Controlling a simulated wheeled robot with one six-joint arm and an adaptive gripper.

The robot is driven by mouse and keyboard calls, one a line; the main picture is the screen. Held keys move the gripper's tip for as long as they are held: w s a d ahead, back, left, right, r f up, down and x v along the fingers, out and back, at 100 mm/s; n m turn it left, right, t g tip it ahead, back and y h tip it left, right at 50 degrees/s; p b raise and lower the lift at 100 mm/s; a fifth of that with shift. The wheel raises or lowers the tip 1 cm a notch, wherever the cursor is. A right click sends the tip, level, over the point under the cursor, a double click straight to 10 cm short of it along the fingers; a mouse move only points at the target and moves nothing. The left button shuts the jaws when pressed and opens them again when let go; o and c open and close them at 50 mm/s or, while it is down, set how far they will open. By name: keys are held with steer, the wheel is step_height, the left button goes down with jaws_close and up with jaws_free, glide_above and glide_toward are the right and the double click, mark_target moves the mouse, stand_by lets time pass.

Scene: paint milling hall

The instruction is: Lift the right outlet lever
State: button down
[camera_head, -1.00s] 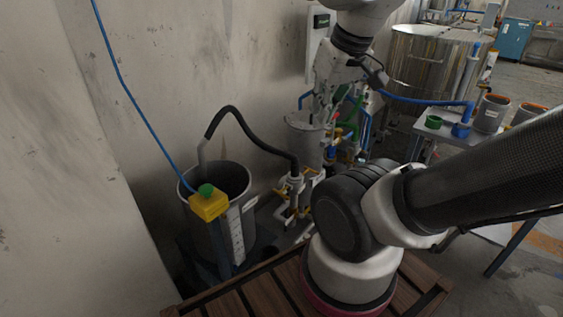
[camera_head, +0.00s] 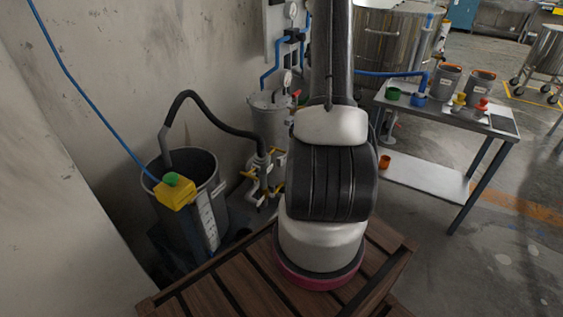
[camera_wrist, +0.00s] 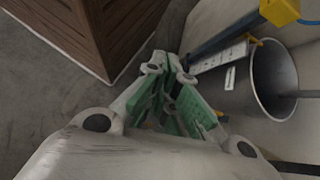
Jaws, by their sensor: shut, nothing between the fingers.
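The mill unit (camera_head: 268,118), a grey metal vessel with a gauge on top, stands against the wall in the head view. Yellow levers (camera_head: 248,175) show on the pipework below it. A small red handle (camera_head: 296,93) shows beside its top. I cannot tell which of these is the right outlet lever; my arm covers the unit's right side. My gripper (camera_wrist: 172,88), with green finger pads, shows in the wrist view with its fingers together and empty. No lever shows in that view. In the head view the gripper is out of sight.
A grey bucket (camera_head: 207,193) with a yellow box (camera_head: 175,192) on its rim stands left of the pipework, and a black hose (camera_head: 215,117) joins them. A work table (camera_head: 497,128) with cups stands at the right. Open floor (camera_head: 480,265) lies at the lower right.

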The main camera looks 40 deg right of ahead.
steer(key=w+f+m+t+y, duration=0.25)
steer(key=f+m+t, duration=0.55)
steer(key=f, duration=0.6)
steer(key=w+f+m+t+y, duration=0.1)
steer(key=w+f+m+t, duration=0.2)
steer(key=f+m+t, duration=0.8)
steer(key=w+d+f+m+g+h, duration=0.1)
steer(key=w+d+f+m+h, duration=0.15)
steer(key=f, duration=0.45)
steer(key=w+d+r+m+t+h, duration=0.35)
steer(key=w+d, duration=0.25)
steer(key=d, duration=0.3)
steer(key=shift+n+t+h, duration=0.25)
steer(key=shift+n+h, duration=0.05)
steer(key=shift+h, duration=0.15)
steer(key=x, duration=0.8)
steer(key=shift+w+r, duration=0.1)
steer(key=shift+r, duration=0.35)
steer(key=r, duration=0.1)
steer(key=w+r, duration=0.1)
steer(key=d+r, duration=0.1)
steer(key=r, duration=0.1)
steer(key=shift+w, duration=0.2)
